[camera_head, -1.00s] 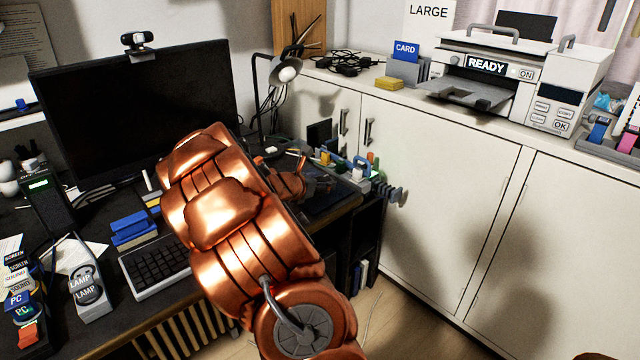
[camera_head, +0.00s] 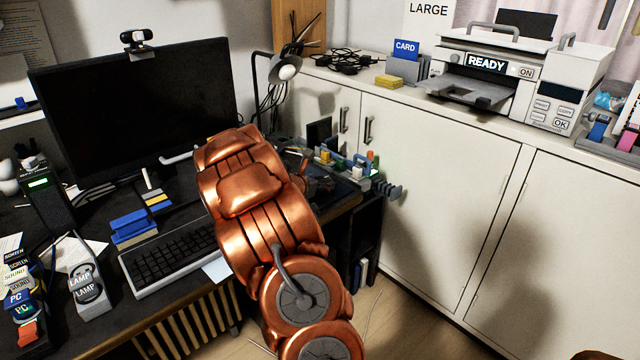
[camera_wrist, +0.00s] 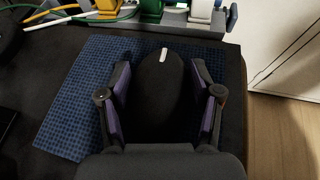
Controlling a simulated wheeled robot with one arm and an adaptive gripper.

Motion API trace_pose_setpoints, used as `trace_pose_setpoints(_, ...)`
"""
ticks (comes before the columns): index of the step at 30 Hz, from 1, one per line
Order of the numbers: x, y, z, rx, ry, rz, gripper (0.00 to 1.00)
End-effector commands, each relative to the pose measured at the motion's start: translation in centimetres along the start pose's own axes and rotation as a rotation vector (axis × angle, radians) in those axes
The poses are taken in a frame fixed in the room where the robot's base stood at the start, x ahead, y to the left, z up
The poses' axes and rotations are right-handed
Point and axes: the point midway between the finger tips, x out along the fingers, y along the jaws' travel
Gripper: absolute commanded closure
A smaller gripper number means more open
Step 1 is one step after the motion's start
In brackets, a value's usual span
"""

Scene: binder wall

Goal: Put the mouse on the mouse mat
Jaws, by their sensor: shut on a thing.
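The mouse (camera_wrist: 160,95) is black with a white scroll wheel. It sits between the two fingers of my gripper (camera_wrist: 161,73) in the wrist view, and the gripper is shut on it. The blue checkered mouse mat (camera_wrist: 75,100) lies below and around the mouse in the wrist view, showing mostly to its left. I cannot tell whether the mouse touches the mat or hangs just above it. In the head view my copper arm hides the mouse and most of the mat.
The keyboard (camera_head: 170,257) lies left of my arm, with the monitor (camera_head: 140,110) behind. A grey holder (camera_wrist: 130,24) with coloured items and cables stands beyond the mat. The desk lamp (camera_head: 284,70) is at the back. White cabinets (camera_head: 440,170) stand to the right.

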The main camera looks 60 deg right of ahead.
Motion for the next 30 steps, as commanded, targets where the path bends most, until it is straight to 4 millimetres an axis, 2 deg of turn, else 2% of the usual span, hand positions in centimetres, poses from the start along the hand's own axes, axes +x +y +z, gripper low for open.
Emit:
trace_pose_setpoints(1,0.0,0.0,0.0,0.0,0.0,0.0,0.34)
trace_pose_setpoints(8,0.0,0.0,0.0,0.0,0.0,0.0,0.1)
trace_pose_setpoints(20,-0.4,0.1,0.0,0.0,0.0,0.001,0.1)
trace_pose_setpoints(26,-2.7,0.1,0.1,0.0,-0.001,0.003,0.1)
trace_pose_setpoints(30,-5.4,0.1,0.1,-0.002,0.0,0.003,0.1)
